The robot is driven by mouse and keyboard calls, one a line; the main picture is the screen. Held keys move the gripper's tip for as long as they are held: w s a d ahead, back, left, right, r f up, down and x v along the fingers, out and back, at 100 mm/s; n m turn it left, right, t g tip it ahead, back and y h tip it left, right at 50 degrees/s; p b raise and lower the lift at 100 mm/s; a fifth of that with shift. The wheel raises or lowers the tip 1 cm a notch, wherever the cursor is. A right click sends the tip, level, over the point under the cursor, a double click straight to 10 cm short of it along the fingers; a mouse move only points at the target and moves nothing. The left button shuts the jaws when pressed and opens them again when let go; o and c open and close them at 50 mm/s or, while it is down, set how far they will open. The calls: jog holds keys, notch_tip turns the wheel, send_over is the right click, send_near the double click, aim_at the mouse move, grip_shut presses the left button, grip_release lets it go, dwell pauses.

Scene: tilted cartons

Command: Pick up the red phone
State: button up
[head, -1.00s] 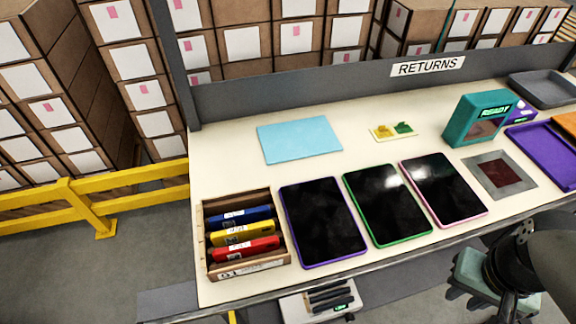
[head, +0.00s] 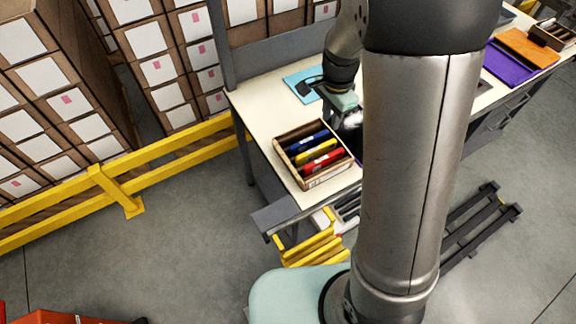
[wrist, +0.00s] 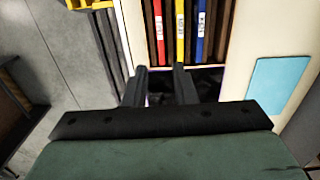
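The red phone (head: 322,161) stands on edge in a wooden carton (head: 330,176) on the bench, beside a yellow and a blue one. In the wrist view the red phone (wrist: 159,30) is at the top, left of the yellow phone (wrist: 180,30) and the blue phone (wrist: 200,30). My gripper (wrist: 162,85) is open and empty, its fingers apart. They are below the carton in that view, over a dark tablet with a purple edge. In the head view my gripper (head: 347,117) hangs above the bench just right of the carton, its fingers partly unclear.
A light blue sheet (head: 299,84) lies on the bench behind my gripper. A purple tray (head: 506,64) and an orange one (head: 528,47) are at the far right. A yellow rail (head: 165,160) runs left of the bench. My arm hides much of the bench.

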jog(key=b, duration=1)
send_over(325, 158)
notch_tip(325, 158, down, 12)
jog(key=shift+w+d+f, duration=0.1)
jog(key=shift+w+f, duration=0.05)
notch_tip(325, 158, down, 5)
jog(key=b, duration=0.4)
jog(key=shift+f, duration=0.2)
jog(key=shift+r, duration=0.1)
grip_shut()
